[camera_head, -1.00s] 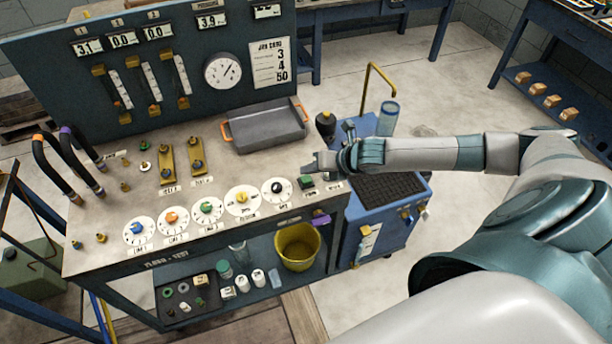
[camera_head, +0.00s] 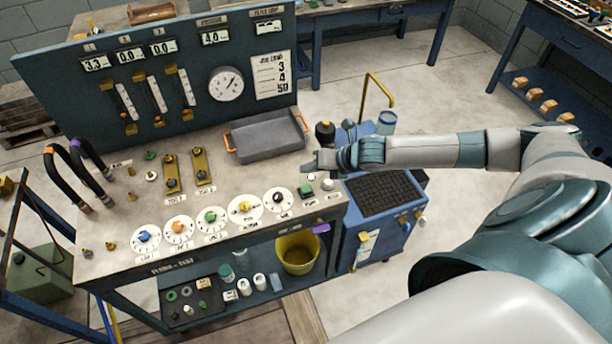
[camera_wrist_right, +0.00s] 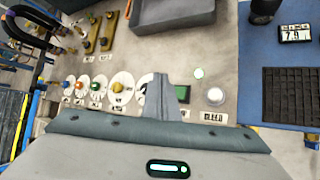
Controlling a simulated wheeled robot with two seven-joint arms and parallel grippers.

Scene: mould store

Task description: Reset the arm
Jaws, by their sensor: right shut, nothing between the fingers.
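My right arm comes in from the right of the head view. Its gripper (camera_head: 312,168) is shut and empty, above the right end of the grey bench top (camera_head: 130,230). In the right wrist view its closed fingers (camera_wrist_right: 162,92) point over the bench, near a green button (camera_wrist_right: 183,94) and a pale round knob (camera_wrist_right: 215,96). The green button also shows in the head view (camera_head: 327,185), just below the gripper. I cannot tell the exact height over the bench. My left gripper is not in view.
A row of coloured dials (camera_head: 210,217) lines the bench front. A grey tray (camera_head: 265,138) with orange handles stands behind. The gauge panel (camera_head: 190,90) rises at the back. A blue cart (camera_head: 370,225) stands close on the right. Black hoses (camera_head: 75,160) arch at the left.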

